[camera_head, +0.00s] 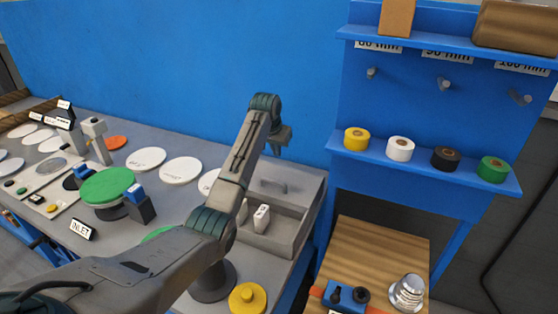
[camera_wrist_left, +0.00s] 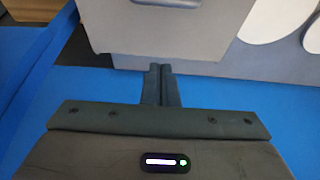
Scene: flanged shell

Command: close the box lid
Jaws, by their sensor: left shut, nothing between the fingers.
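The grey box (camera_head: 302,238) stands at the right end of the workbench. Its near part is open, and small white items (camera_head: 261,218) show inside. A flat grey lid (camera_head: 300,184) with a raised handle (camera_head: 270,186) appears to cover its far part. My left gripper (camera_head: 277,151) is above the box's far side, apart from the handle, pointing down. In the left wrist view the fingers (camera_wrist_left: 161,84) are shut and empty, below a grey panel (camera_wrist_left: 150,25) that looks like part of the box. My arm hides the box's left side. My right gripper is not in view.
A shelf with tape rolls (camera_head: 400,149) and a wooden table (camera_head: 385,250) stand to the right.

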